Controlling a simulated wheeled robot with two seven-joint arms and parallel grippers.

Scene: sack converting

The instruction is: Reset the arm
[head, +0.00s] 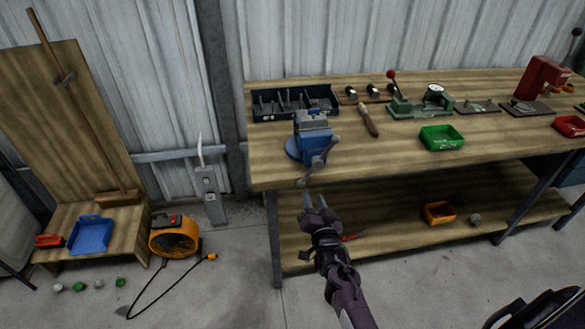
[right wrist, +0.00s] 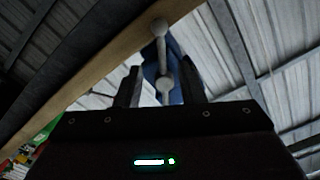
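My right gripper (head: 314,199) is in front of the workbench edge, just below the blue bench vise (head: 312,138). Its two fingers are apart and it looks empty. In the right wrist view the open fingers (right wrist: 160,88) stand on either side of the vise's grey handle (right wrist: 165,55) in the picture. The handle seems to lie beyond the fingertips; I cannot tell the exact gap. In the head view the handle (head: 319,162) hangs slanted at the front of the vise. My left gripper is not in view.
The workbench (head: 400,165) carries a dark tool tray (head: 262,118), a green bin (head: 441,138) and a red press (head: 541,78). Its lower shelf (head: 385,238) holds an orange bin (head: 439,213). An orange fan (head: 174,238) with a cord stands on the floor left. Floor between is clear.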

